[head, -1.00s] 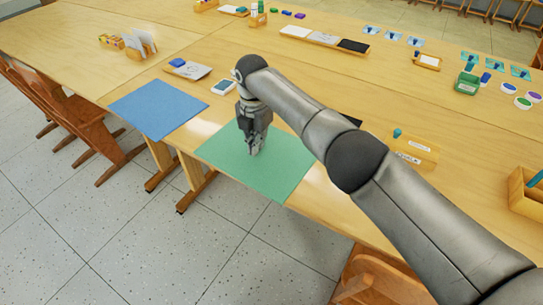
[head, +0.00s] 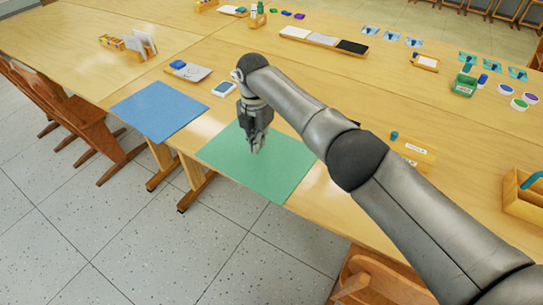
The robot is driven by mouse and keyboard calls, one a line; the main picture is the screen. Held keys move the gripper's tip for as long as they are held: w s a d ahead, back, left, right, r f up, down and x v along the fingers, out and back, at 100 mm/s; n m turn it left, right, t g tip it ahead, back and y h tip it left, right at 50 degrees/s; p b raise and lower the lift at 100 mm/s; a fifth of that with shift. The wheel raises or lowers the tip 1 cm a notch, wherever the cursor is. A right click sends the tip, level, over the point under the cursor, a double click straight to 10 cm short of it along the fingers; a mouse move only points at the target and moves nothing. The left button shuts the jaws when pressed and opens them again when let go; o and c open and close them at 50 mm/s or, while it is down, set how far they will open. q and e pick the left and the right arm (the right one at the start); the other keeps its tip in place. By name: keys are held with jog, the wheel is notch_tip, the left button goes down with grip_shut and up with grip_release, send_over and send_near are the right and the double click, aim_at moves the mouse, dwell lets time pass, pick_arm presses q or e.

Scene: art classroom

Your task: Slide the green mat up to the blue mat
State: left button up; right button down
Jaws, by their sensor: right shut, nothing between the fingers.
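The green mat (head: 275,175) lies flat near the front edge of the table. The blue mat (head: 158,110) lies flat to its left, also at the front edge. A strip of bare wood separates the two mats. My right gripper (head: 253,150) points down over the middle of the green mat, with its fingers shut and empty. Its fingertips are at or very close to the mat's surface; I cannot tell whether they touch. My right arm hides part of the mat's far right side. My left gripper is not in view.
A small white-and-blue device (head: 224,89) lies behind the gap between the mats. A sketch sheet (head: 190,72) with a blue item lies behind the blue mat. A wooden box (head: 412,152) stands right of my arm. Chairs (head: 85,130) stand at the left.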

notch_tip(320, 180, up, 2)
jog(key=shift+a+r+p, duration=0.1)
jog(key=shift+p, duration=0.6)
jog(key=shift+r+p, duration=1.45)
jog(key=shift+r, duration=0.05)
jog(key=shift+f, duration=0.1)
